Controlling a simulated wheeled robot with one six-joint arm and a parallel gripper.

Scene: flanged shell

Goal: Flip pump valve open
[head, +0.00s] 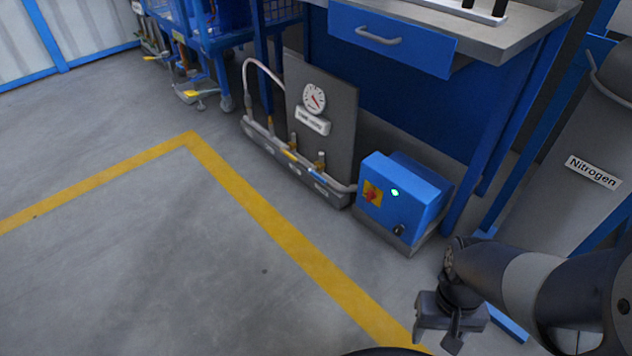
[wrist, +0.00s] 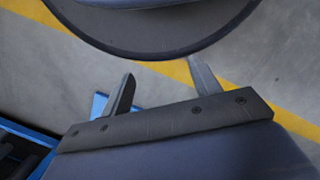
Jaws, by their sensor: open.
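A grey manifold (head: 285,165) with several small brass-coloured valves stands on the floor in the head view, in front of a dark panel (head: 341,108) with a round gauge (head: 314,98). One valve (head: 320,160) sits near its right end, by a blue mark; the small labels are too blurred to tell which is the pump valve. A blue box (head: 416,205) with a red-and-yellow switch and a lit green lamp stands to its right. My gripper (head: 438,330) is open and empty at lower right, apart from these things. In the wrist view its two fingers (wrist: 162,73) are spread.
A blue workbench (head: 420,75) with a drawer stands behind. A grey cylinder labelled Nitrogen (head: 570,165) is at the right, and a blue cart (head: 210,50) is at the back left. A yellow floor line (head: 270,220) crosses open concrete at left and front.

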